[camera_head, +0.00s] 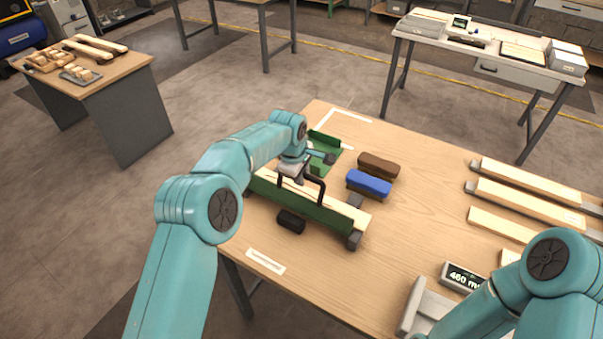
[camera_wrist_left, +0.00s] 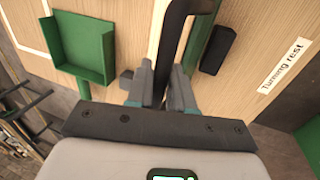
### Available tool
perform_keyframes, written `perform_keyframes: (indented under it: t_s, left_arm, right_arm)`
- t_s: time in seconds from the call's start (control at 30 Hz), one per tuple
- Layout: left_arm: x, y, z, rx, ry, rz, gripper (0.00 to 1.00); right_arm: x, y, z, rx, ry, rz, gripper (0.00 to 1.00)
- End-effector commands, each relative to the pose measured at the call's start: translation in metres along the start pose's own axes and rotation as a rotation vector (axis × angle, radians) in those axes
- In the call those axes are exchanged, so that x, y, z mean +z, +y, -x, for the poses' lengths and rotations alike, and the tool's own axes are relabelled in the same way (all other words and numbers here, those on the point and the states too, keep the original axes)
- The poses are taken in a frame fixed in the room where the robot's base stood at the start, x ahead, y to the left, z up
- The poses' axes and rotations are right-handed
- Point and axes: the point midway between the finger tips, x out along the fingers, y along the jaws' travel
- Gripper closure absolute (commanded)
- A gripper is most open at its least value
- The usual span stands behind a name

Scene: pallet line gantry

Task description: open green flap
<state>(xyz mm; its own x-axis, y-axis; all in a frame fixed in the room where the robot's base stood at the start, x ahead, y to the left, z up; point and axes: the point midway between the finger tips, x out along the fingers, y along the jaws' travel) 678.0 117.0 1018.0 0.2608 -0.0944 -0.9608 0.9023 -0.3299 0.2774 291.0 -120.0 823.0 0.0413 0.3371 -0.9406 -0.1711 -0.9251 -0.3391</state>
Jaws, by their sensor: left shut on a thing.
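The long green flap (camera_head: 305,208) stands along the front side of a pale wooden board (camera_head: 342,207) on the table. A dark arched handle (camera_head: 321,188) rises above it. My left gripper (camera_head: 294,172) is at the handle's upper part. In the left wrist view my left gripper (camera_wrist_left: 160,85) is shut on the dark handle (camera_wrist_left: 172,40), which runs between its fingers. The hand and arm hide part of the flap and board. My right arm shows at the lower right, but its gripper is out of view.
A green tray (camera_head: 328,141) lies behind the flap, with blue (camera_head: 369,183) and brown (camera_head: 379,164) brushes to its right. A black block (camera_head: 291,221) lies in front. A "Turning rest" label (camera_wrist_left: 283,66) is on the table. Boards (camera_head: 530,190) and a display (camera_head: 464,278) occupy the right.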

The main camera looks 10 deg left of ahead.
Motion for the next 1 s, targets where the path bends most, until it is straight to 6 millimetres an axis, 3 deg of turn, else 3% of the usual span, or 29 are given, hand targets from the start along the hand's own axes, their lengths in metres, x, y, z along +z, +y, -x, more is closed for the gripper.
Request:
perform_keyframes:
  t_s: [0.03,0.07,0.33,0.47,0.67,1.0]
  left_arm:
    - [0.0,0.0,0.0,-0.001,0.0,-0.002,0.69]
    - [0.0,0.0,0.0,-0.001,0.0,-0.002,0.62]
    - [0.0,0.001,0.001,0.0,0.0,-0.001,0.62]
    - [0.0,0.002,0.011,0.001,0.0,0.0,0.62]
    - [0.0,0.003,0.058,0.003,0.001,0.0,0.62]
    - [0.001,0.001,0.138,0.004,0.0,-0.001,0.62]
  right_arm:
    - [0.0,0.0,0.0,0.0,0.0,0.0,0.57]
    - [0.0,0.0,0.0,0.0,0.0,0.0,0.57]
    - [0.0,0.0,0.0,0.0,0.0,0.0,0.57]
    - [0.0,-0.001,0.003,0.0,0.0,0.0,0.57]
    - [0.0,-0.006,0.016,0.0,0.0,0.0,0.57]
    - [0.0,-0.005,0.015,0.0,0.0,0.0,0.57]
